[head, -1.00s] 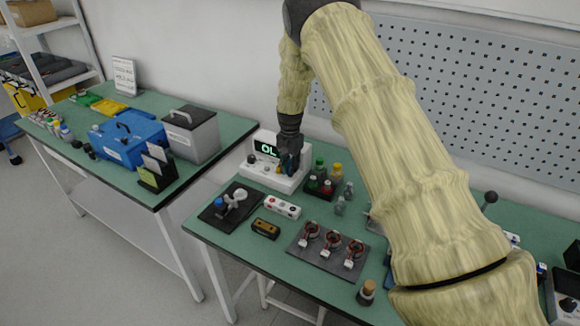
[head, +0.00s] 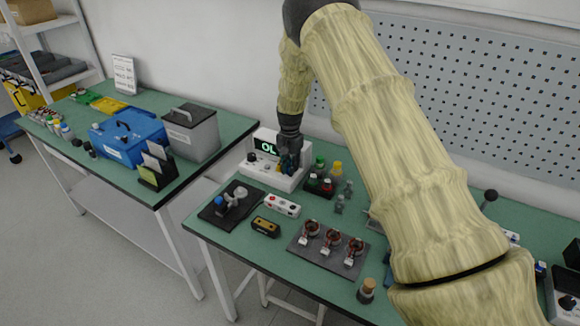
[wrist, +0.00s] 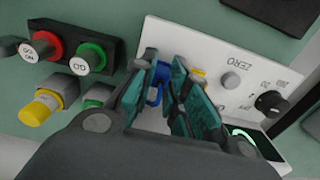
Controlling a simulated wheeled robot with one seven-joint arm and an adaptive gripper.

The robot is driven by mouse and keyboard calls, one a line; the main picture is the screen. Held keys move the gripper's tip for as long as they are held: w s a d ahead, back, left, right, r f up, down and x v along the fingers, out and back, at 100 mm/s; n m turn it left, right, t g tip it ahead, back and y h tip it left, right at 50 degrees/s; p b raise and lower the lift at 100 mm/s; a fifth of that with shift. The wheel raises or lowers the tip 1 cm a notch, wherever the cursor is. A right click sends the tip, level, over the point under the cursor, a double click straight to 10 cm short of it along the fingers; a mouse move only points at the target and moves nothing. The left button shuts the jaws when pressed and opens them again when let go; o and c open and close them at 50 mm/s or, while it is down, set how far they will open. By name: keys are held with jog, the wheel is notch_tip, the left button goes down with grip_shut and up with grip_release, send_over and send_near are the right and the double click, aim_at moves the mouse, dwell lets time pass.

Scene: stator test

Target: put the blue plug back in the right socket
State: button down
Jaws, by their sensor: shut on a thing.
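The meter (head: 262,172) is a white box with a lit display reading "OL" (head: 268,148), at the back left of the near bench. My gripper (head: 289,163) points down at the right part of its front panel. In the wrist view the teal fingers of my gripper (wrist: 170,95) are shut on the blue plug (wrist: 157,82), close over the white panel (wrist: 205,40). A yellow part (wrist: 199,75) shows just beyond the right finger. The fingers hide the plug's tip and the sockets, so I cannot tell whether the plug is seated.
Right of the meter stands a dark box with red and green buttons (wrist: 65,50).

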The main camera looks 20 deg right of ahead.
jog(key=shift+f, duration=0.2)
jog(key=c, duration=1.3)
grip_release()
notch_tip(320, 180, up, 12)
jog(key=shift+f, duration=0.1)
